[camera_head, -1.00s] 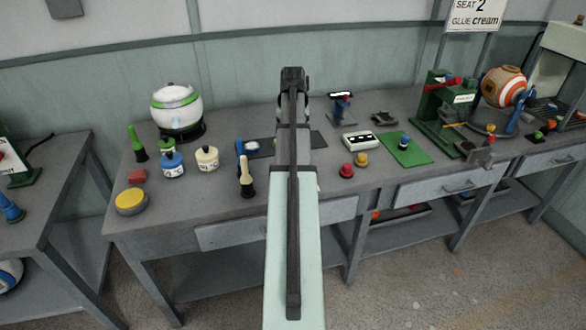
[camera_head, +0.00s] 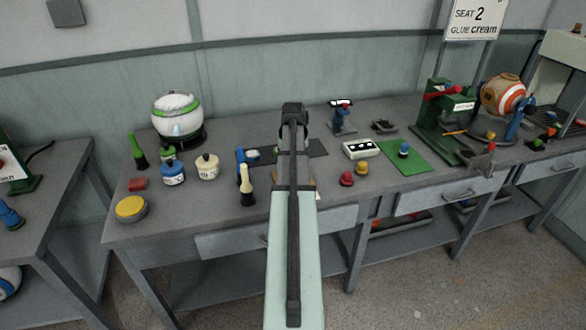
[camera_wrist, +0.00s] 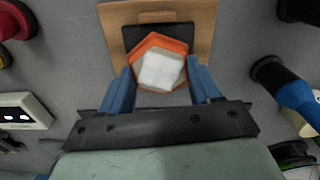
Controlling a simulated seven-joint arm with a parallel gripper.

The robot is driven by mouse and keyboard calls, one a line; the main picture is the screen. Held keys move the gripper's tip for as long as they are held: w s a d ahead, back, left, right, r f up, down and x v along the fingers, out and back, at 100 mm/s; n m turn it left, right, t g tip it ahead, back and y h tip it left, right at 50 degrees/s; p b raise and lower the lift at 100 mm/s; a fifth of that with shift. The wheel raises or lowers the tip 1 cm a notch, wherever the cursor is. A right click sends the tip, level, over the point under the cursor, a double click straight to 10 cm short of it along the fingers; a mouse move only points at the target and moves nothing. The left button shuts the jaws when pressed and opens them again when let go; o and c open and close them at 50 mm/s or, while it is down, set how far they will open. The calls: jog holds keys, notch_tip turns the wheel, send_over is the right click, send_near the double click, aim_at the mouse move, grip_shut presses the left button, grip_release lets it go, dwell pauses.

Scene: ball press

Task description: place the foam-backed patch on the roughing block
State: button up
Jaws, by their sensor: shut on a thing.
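In the wrist view my gripper (camera_wrist: 162,76) has its two blue fingers closed on the sides of the foam-backed patch (camera_wrist: 145,48). The patch is an orange piece with sides like a hexagon, and its white foam square (camera_wrist: 162,70) faces the camera. The roughing block, a brown board (camera_wrist: 205,20) with a dark pad (camera_wrist: 133,36), lies behind the patch in that view. The patch covers much of the pad. I cannot tell whether they touch. In the head view my arm hides the fingers, the patch and most of the block.
A cream-handled tool (camera_head: 246,188) and a blue-handled tool (camera_wrist: 295,95) stand close beside the block. Red (camera_head: 347,179) and yellow (camera_head: 362,167) knobs and a white box (camera_head: 362,149) are on the other side. Jars (camera_head: 173,173) stand farther left. The bench's front edge is near.

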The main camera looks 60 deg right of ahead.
jog(key=shift+f, duration=0.7)
jog(key=shift+f, duration=0.15)
jog(key=o, duration=1)
notch_tip(320, 180, up, 12)
jog(key=shift+r, duration=0.15)
